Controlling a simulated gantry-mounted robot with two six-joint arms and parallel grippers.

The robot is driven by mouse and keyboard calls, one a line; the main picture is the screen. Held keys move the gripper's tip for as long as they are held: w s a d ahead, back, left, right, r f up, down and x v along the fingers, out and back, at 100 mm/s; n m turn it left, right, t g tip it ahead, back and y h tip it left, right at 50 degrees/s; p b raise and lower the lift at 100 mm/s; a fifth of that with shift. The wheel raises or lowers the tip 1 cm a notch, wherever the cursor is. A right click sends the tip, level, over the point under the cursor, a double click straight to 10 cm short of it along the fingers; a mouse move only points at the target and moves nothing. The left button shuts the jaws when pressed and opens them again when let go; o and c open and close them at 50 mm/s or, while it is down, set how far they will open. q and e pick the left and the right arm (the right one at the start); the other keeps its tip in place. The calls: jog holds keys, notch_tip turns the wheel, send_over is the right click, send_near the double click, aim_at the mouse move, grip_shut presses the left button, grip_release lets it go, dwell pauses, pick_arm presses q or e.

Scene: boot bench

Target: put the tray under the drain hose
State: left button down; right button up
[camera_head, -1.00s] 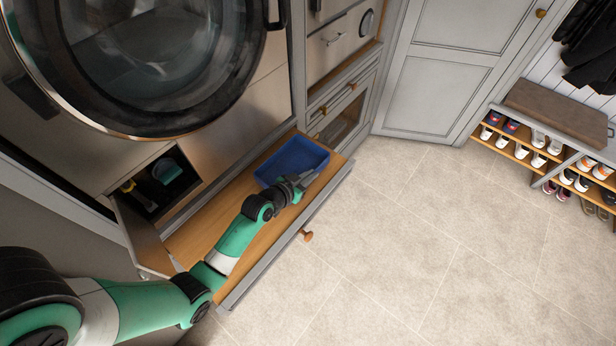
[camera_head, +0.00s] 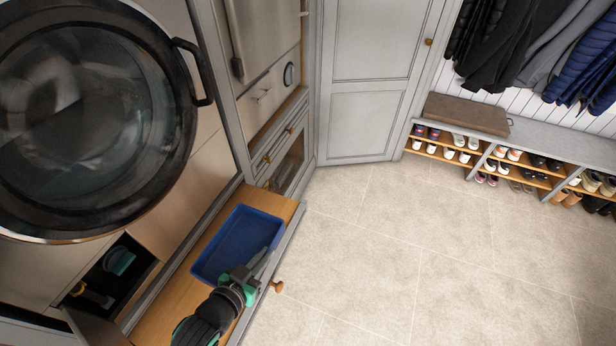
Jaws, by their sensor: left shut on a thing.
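The blue rectangular tray (camera_head: 235,246) is at the far end of the pulled-out wooden drawer (camera_head: 165,318). My left gripper (camera_head: 258,266) is shut on the tray's near right rim. A dark open compartment (camera_head: 134,271) low in the washer's front holds a teal round part (camera_head: 119,261) and a yellowish part (camera_head: 92,297). I cannot tell whether either belongs to the drain hose. My right gripper is out of view.
The washer's round door (camera_head: 95,120) is above the compartment. The drawer's front has a wooden knob (camera_head: 277,286). The tiled floor (camera_head: 400,260) to the right is clear. A shoe bench (camera_head: 545,146) and hanging coats stand at the back right.

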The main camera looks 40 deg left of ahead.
pick_arm(q)
jog(key=d+r+m+h+p, duration=0.3)
jog(key=d+h+p, duration=0.1)
jog(key=d+p, duration=0.4)
jog(key=shift+s+d+r+m+t, duration=0.3)
jog(key=shift+s+d, duration=0.05)
